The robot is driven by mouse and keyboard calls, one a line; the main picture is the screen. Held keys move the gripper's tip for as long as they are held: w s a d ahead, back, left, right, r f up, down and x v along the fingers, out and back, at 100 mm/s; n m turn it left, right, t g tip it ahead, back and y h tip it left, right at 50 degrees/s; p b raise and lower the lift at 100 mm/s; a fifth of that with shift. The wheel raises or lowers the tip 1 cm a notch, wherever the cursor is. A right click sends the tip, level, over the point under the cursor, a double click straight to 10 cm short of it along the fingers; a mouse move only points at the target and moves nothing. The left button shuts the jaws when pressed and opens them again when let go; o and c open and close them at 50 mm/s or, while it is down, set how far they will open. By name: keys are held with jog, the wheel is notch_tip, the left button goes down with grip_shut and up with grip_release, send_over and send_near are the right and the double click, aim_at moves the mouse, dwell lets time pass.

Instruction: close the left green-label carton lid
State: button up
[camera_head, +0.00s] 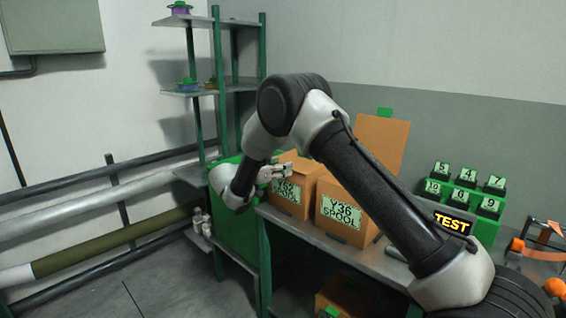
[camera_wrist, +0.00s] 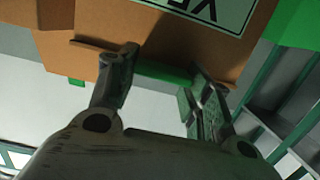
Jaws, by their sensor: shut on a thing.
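The left carton (camera_head: 313,187) is orange-brown with a green label (camera_head: 286,192) that reads Y62 on its first line. Its lid (camera_head: 297,156) lies low over the top; I cannot tell if it is fully flush. My gripper (camera_head: 280,172) is at the carton's upper front edge. In the wrist view my gripper (camera_wrist: 160,75) has a green tab (camera_wrist: 165,72) between its fingers and is shut on it, beside the carton's front wall (camera_wrist: 120,20). Part of the label (camera_wrist: 215,12) shows upside down there. My arm hides part of the carton's left side.
The right carton (camera_head: 320,232), labelled Y36 SPOOL, stands close by with its lid (camera_head: 380,140) raised. Green numbered blocks (camera_head: 465,188) and a TEST sign (camera_head: 452,223) are to the right. A shelf rack (camera_head: 190,92) stands behind left. Another carton (camera_head: 345,297) is below the bench (camera_head: 300,235).

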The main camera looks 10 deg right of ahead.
jog(key=shift+f, duration=1.05)
jog(key=o, duration=1.4)
jog(key=shift+o, duration=0.2)
jog(key=shift+r, duration=0.15)
jog(key=shift+s+a+r, duration=0.1)
jog(key=shift+s+a, duration=0.05)
jog(key=shift+a, duration=0.1)
jog(key=f+v, duration=0.1)
jog(key=v, duration=1)
jog(key=shift+s+r, duration=0.2)
jog(key=shift+a, duration=0.15)
